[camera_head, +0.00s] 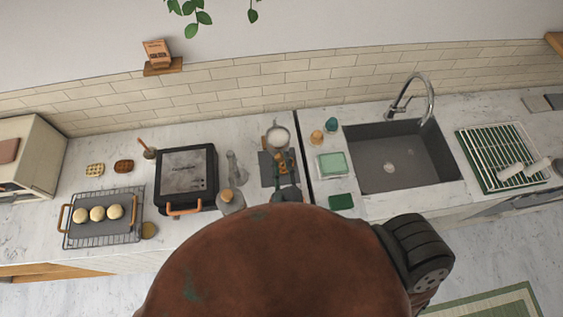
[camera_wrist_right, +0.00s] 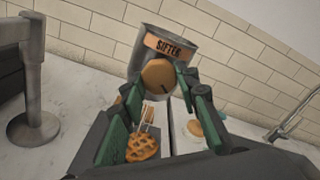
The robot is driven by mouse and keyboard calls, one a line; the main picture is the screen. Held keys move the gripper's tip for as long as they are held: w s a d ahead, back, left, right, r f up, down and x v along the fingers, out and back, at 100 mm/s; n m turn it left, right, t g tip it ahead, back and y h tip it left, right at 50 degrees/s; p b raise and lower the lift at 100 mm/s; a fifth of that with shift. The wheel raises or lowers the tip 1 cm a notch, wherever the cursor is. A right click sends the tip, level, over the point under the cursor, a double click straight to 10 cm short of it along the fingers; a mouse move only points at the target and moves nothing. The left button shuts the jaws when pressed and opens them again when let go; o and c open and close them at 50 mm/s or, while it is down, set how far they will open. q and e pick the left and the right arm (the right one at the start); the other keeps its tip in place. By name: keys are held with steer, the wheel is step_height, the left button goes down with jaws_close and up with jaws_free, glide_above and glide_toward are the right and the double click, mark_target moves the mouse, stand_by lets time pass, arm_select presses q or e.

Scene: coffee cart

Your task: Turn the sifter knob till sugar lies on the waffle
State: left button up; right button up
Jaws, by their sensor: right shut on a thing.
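The sifter (camera_wrist_right: 180,52) is a grey metal can with an orange label reading SIFTER, in the upper middle of the right wrist view. It also shows from above in the head view (camera_head: 278,136). Its round tan knob (camera_wrist_right: 158,74) has a dark mark and faces me. My right gripper (camera_wrist_right: 159,86) is shut on the knob, one green finger on each side. The waffle (camera_wrist_right: 143,147) lies below, golden brown with a grid; I see no clear white on it. Thin pale strips stand between waffle and sifter; I cannot tell what they are. My left gripper is not in view.
A rack with dough balls (camera_head: 98,214) is further left. The sink (camera_head: 400,160) and a drying rack (camera_head: 500,158) lie to the right. A tiled wall runs behind.

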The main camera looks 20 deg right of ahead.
steer(key=m, duration=0.2)
steer(key=m+b, duration=0.1)
steer(key=m, duration=0.1)
steer(key=shift+f+m+b, duration=0.2)
steer(key=shift+m+b, duration=0.1)
steer(key=shift+a+m+b, duration=0.1)
steer(key=shift+m+b, duration=0.55)
steer(key=shift+m, duration=0.85)
steer(key=shift+r, duration=0.1)
steer(key=o, duration=1.2)
steer(key=shift+c, duration=0.2)
steer(key=v, duration=0.7)
steer(key=shift+s, duration=0.25)
steer(key=shift+m, duration=0.3)
